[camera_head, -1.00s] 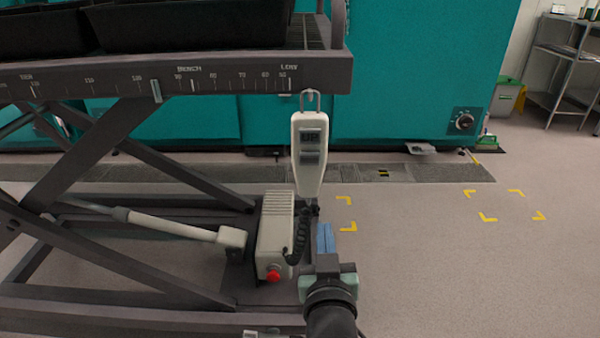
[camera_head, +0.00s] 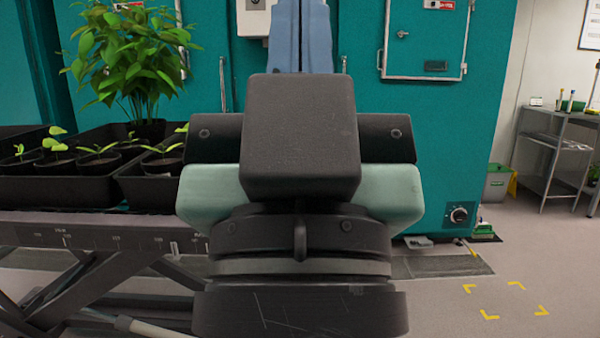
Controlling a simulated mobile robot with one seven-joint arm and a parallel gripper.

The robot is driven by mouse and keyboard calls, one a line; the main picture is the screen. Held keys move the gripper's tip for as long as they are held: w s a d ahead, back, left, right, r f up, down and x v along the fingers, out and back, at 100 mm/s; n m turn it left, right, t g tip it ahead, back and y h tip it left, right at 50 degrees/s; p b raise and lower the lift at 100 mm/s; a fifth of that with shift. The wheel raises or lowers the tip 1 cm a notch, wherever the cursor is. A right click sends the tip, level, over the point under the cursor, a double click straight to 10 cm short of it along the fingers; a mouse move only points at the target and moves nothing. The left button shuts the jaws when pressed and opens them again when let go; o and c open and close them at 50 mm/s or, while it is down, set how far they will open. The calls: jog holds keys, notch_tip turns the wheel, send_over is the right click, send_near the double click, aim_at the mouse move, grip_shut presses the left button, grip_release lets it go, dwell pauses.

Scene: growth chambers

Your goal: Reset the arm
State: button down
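My gripper (camera_head: 302,38) stands upright, close to the camera, in the middle of the head view. Its two blue fingers point up and lie side by side at the centre of the wide hand, with only a thin line between them. They look shut, and nothing shows between them. The dark wrist and pale green hand body fill the lower middle and hide what is behind them, including part of the lift bench (camera_head: 95,232).
Black trays (camera_head: 62,190) with potted seedlings sit on the bench at left, a leafy plant (camera_head: 128,55) behind them. A teal chamber wall (camera_head: 470,150) stands behind my gripper. Open floor with yellow corner marks (camera_head: 508,300) and a metal rack (camera_head: 555,140) lie at right.

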notch_tip(320, 180, up, 28)
jog(key=p, duration=2.5)
jog(key=shift+f, duration=0.2)
